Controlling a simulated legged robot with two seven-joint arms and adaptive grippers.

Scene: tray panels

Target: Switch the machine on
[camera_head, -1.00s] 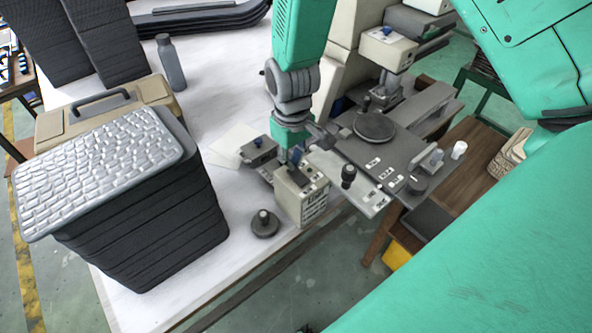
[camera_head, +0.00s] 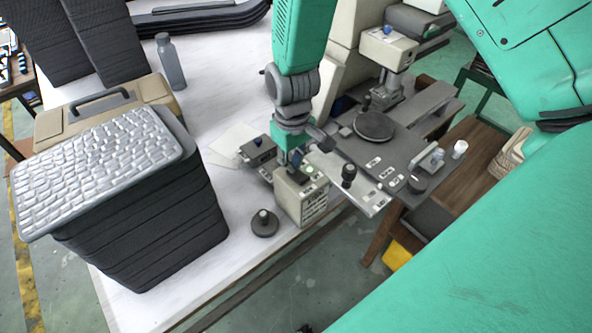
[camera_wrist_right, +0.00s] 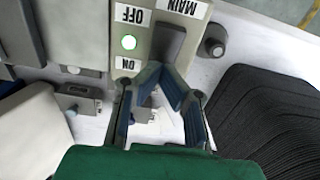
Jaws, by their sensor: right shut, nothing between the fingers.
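The beige switch box (camera_head: 302,203) stands at the front edge of the white table. The lamp also glows in the head view (camera_head: 309,168). My right gripper (camera_head: 297,159) is at the top of the box. In the wrist view its blue fingertips (camera_wrist_right: 160,72) are together and empty, at the lever's ON-label end; contact is hard to tell. My left gripper is not in view.
A grey machine bed with a round plate (camera_head: 374,126) stands right of the box. A stack of black trays (camera_head: 150,235) with a silver panel (camera_head: 95,170) stands at left.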

